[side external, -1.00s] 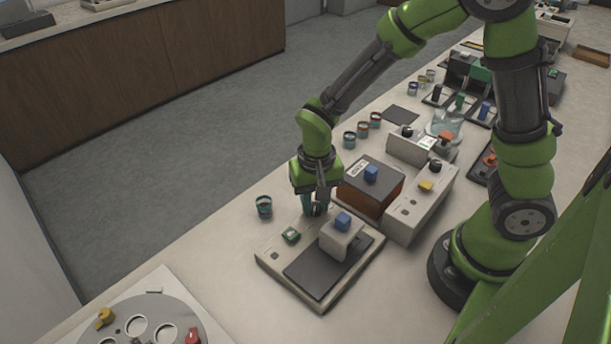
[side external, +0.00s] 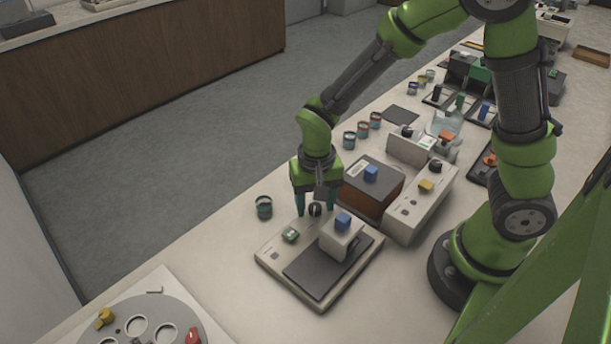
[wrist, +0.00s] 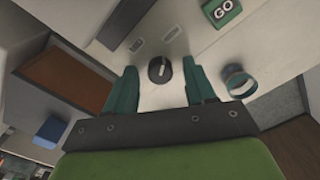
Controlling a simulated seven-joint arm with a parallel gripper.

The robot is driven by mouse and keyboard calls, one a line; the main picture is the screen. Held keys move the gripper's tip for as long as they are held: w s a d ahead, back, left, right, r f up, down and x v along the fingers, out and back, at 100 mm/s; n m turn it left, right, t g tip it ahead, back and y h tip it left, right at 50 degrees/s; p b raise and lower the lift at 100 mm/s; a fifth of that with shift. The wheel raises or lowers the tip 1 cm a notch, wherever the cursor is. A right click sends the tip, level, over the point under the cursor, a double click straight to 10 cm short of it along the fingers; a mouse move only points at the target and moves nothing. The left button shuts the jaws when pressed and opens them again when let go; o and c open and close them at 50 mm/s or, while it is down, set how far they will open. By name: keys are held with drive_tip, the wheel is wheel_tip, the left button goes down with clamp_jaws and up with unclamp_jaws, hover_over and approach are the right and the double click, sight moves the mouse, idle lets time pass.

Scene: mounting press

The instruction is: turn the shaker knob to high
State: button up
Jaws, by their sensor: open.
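The shaker (side external: 270,256) is a pale box with a dark plate, standing on the bench below my gripper. Its black knob (side external: 315,209) sits at the back corner; in the wrist view the knob (wrist: 160,69) shows a pale pointer line, between two small labels and the fingers. A green GO button (side external: 290,235) is beside it, also clear in the wrist view (wrist: 222,10). My gripper (side external: 316,211) is open and points down, its teal fingers on either side of the knob, with gaps visible in the wrist view (wrist: 163,90). I cannot tell whether the fingertips reach the knob's height.
A grey block with a blue top (side external: 342,236) stands on the shaker plate. A brown box with a blue knob (side external: 371,174) stands close behind my gripper. A small jar (side external: 264,207) is to the left. A round turntable (side external: 150,318) lies at the front left.

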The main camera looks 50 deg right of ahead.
sight(314, 206)
drive_tip(key=shift+r, duration=0.1)
wheel_tip(314, 206, up, 17)
idle(0.4)
drive_tip(key=shift+f, duration=0.2)
drive_tip(key=s+d+r+n+t+y, duration=0.2)
drive_tip(key=s+d+r+t, duration=0.2)
drive_tip(key=s+t, duration=0.3)
drive_tip(key=shift+s+d+r+n, duration=0.4)
drive_tip(key=shift+s+d, duration=0.2)
drive_tip(key=shift+d, duration=0.25)
drive_tip(key=shift+c, duration=0.5)
